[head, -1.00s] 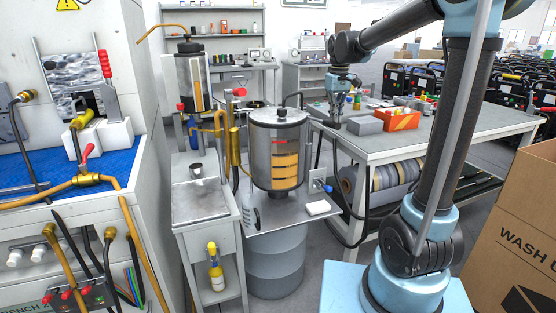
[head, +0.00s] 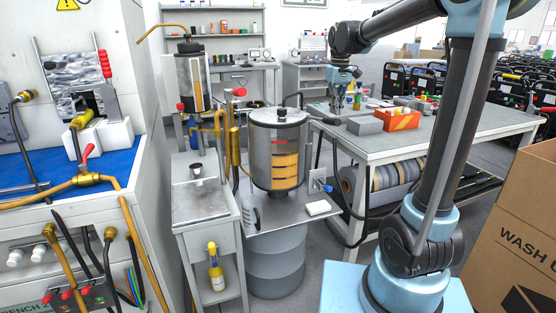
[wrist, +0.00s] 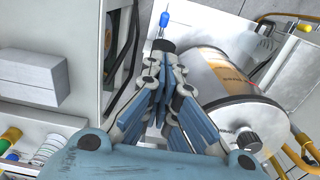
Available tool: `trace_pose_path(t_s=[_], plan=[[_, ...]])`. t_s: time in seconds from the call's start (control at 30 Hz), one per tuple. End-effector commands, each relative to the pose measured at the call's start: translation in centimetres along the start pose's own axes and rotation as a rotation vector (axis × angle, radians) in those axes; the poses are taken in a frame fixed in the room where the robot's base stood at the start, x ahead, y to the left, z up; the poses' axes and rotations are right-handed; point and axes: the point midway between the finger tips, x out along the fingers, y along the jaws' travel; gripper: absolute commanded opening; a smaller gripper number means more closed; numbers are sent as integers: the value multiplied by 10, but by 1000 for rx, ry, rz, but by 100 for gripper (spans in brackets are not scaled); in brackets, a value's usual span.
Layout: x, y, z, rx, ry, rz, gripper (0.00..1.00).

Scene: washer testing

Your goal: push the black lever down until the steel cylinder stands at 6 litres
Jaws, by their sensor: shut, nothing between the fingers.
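The steel cylinder (head: 262,140) stands upright on a steel shelf over a grey drum. Its front window shows amber liquid with dark bands and a red mark just above it; I cannot read litre figures. It lies tilted at the right in the wrist view (wrist: 212,78). A small blue-ended handle on a steel stem (head: 327,188) sits low to its right; it also shows in the wrist view (wrist: 164,19). I cannot make out a black lever for certain. My gripper (head: 335,108) is shut and empty, above and behind the shelf, apart from the cylinder.
A workbench (head: 400,147) with a red-orange box (head: 400,122) and grey blocks is at the right. A white sponge-like block (head: 317,208) lies on the shelf. A second steel tank (head: 194,80) and yellow pipes stand at left. A cardboard box (head: 515,220) is front right.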

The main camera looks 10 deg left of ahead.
Motion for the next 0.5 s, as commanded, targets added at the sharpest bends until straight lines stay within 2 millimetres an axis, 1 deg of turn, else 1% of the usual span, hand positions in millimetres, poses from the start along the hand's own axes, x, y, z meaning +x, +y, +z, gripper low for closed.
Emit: trace_pose_path(t_s=[0.27, 0.5], plan=[[1, 0, 0, 0, 0, 0, 0], [18, 0, 0, 0, 0, 0, 0]])
